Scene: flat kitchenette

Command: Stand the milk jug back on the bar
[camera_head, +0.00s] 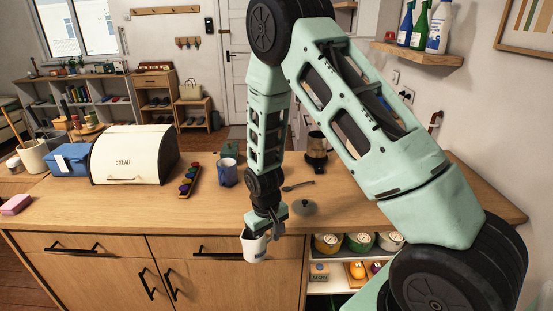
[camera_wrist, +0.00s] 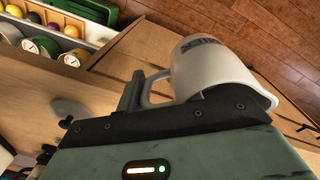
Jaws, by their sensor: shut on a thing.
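The white milk jug (camera_head: 254,246) is in my gripper (camera_head: 266,222), in front of the bar's front edge in the head view. In the wrist view the jug (camera_wrist: 208,68) shows dark lettering on its side, and its handle is at the gripper's fingers (camera_wrist: 135,95). My gripper is shut on the jug by its handle side. The jug looks tilted in the head view. The wooden bar (camera_head: 120,215) runs across the picture behind it. Part of the jug's upper side is hidden by the gripper.
On the bar stand a bread box (camera_head: 130,155), a row of coloured capsules (camera_head: 188,180), a blue mug (camera_head: 228,172), a moka pot (camera_head: 316,150), a spoon (camera_head: 298,185) and a grey lid (camera_head: 304,207).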

